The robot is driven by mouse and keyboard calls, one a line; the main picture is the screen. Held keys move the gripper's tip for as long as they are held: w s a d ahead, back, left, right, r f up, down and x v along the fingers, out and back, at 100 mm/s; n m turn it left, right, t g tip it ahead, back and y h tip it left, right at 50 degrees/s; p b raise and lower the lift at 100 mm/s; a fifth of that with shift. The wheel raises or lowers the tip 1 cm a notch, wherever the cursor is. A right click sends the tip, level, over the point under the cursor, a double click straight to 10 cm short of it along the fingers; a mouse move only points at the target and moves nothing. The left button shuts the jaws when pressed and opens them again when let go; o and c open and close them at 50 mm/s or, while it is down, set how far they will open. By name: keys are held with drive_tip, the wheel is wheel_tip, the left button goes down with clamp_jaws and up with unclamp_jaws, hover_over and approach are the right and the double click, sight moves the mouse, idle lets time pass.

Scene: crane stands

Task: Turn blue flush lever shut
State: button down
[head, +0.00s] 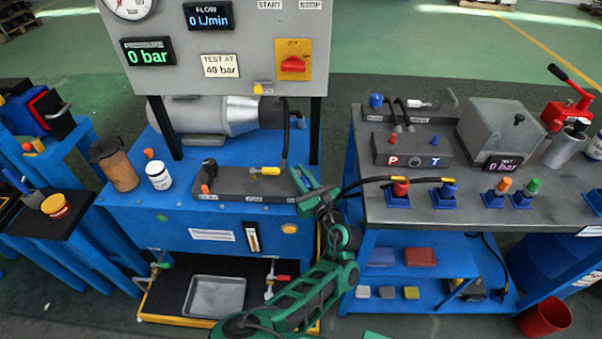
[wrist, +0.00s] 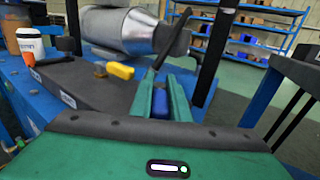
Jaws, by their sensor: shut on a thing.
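My gripper (head: 309,186) is at the right end of the dark valve block (head: 228,184) on the blue test stand. In the wrist view its two green fingers (wrist: 161,96) are shut on the blue flush lever (wrist: 160,104). Only the lever's blue grip shows between the fingers; its pivot is hidden, and I cannot tell its angle. A yellow lever (head: 265,171) sits on the same block, left of my gripper, and it also shows in the wrist view (wrist: 119,70).
A black hose (head: 285,135) drops to the block close to my gripper. The panel (head: 220,60) stands on black posts behind it. The grey-topped bench (head: 440,208) is close on the right.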

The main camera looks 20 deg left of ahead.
sight(310, 188)
drive_tip(key=shift+d, duration=0.1)
drive_tip(key=c, duration=1.7)
unclamp_jaws()
drive_tip(key=shift+c, duration=0.2)
drive_tip(key=shift+o, duration=0.3)
drive_tip(key=shift+s, duration=0.1)
drive_tip(key=shift+v, duration=3.7)
